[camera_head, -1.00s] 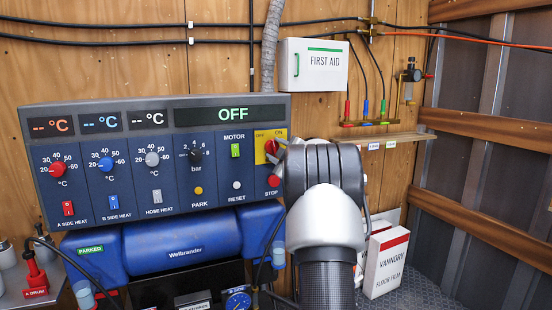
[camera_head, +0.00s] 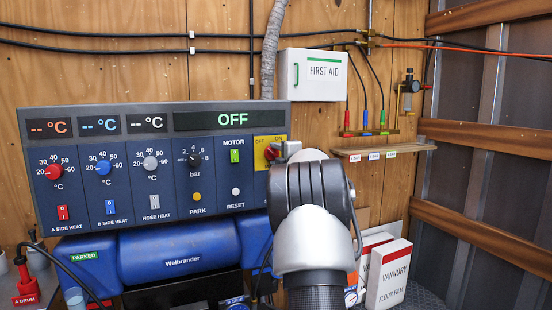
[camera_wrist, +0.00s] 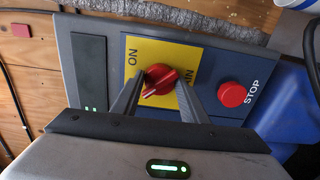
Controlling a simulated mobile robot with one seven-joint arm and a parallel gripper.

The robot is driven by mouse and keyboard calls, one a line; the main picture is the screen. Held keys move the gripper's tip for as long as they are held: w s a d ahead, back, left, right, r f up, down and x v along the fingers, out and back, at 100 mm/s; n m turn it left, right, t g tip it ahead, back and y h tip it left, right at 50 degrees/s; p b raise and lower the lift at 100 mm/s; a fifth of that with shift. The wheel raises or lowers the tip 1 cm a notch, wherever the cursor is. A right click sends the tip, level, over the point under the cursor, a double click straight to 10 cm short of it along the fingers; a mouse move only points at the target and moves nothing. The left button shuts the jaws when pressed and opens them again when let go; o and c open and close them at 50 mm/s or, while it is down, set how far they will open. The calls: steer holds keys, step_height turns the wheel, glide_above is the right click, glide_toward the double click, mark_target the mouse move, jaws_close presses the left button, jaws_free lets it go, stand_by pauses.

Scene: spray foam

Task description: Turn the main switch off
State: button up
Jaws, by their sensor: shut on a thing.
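The main switch is a red rotary knob (camera_wrist: 161,79) on a yellow plate (camera_wrist: 195,60) marked ON. Its pale mark points to the lower left in the wrist view, away from the word ON. My gripper (camera_wrist: 164,84) has a finger on each side of the knob and is shut on it. In the head view the knob (camera_head: 271,152) shows at the panel's right end, partly covered by my gripper (camera_head: 280,151). The panel's display (camera_head: 233,120) reads OFF in green.
A red STOP button (camera_wrist: 231,94) sits close beside the yellow plate. A first aid box (camera_head: 312,75) hangs above my arm. A blue tank (camera_head: 180,252) lies below the panel.

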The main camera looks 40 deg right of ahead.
stand_by(0.3)
steer(key=o, duration=1)
steer(key=shift+o, duration=0.2)
steer(key=shift+s, duration=0.15)
steer(key=v, duration=1.7)
steer(key=shift+s, duration=0.1)
